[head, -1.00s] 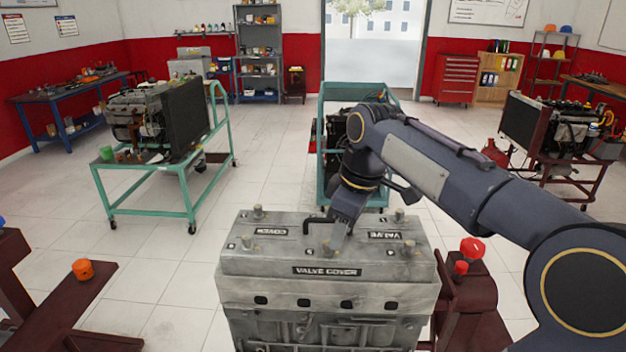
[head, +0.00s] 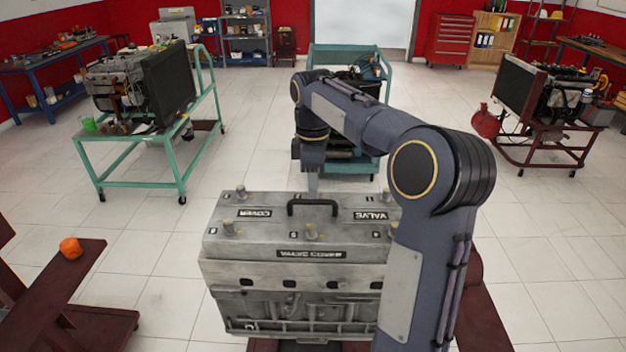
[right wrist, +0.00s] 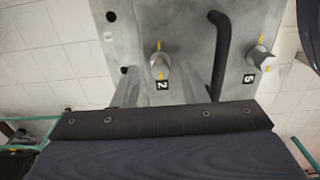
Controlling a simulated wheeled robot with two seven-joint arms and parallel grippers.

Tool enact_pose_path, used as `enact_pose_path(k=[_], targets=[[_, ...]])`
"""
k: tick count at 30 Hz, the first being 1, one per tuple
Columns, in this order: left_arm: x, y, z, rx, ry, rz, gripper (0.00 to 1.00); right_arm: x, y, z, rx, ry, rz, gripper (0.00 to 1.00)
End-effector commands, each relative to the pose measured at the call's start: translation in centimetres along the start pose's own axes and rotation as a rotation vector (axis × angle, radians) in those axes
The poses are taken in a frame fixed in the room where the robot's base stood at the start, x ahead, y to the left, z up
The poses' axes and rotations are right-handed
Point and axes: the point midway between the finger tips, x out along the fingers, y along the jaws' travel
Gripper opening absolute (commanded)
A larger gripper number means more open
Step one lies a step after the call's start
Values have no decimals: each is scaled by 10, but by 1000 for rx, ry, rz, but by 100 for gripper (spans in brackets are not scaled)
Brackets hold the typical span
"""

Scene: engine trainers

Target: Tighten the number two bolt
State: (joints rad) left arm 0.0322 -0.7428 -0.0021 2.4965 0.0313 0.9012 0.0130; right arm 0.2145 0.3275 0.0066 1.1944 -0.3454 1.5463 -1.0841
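A grey engine block with a valve cover (head: 262,240) stands in front of me in the head view, with bolts on top and a black handle (head: 312,204). In the right wrist view, the number two bolt (right wrist: 160,66) stands upright beside its "2" label, with yellow marks at its sides. The handle (right wrist: 222,50) and bolt 5 (right wrist: 262,56) are to its right. My right gripper (head: 313,183) is at the cover's far edge, behind the handle. Its fingers are apart and empty, near bolt 2; contact cannot be told. My left gripper is out of view.
A maroon stand with an orange cap (head: 71,248) is at the lower left. Teal carts (head: 150,170) with engines stand behind, left and centre. Another engine on a maroon stand (head: 540,150) is at the right. The floor between is clear.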

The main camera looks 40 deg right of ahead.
Motion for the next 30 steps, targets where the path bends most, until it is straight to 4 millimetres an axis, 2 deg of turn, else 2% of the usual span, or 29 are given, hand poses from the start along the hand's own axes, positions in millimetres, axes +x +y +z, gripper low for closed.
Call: enact_pose_path(k=[10,19,30], targets=[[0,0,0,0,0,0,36,5,0,0,1,1,0,38],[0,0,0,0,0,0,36,5,0,0,1,1,1,0],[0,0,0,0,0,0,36,5,0,0,50,2,1,0]])
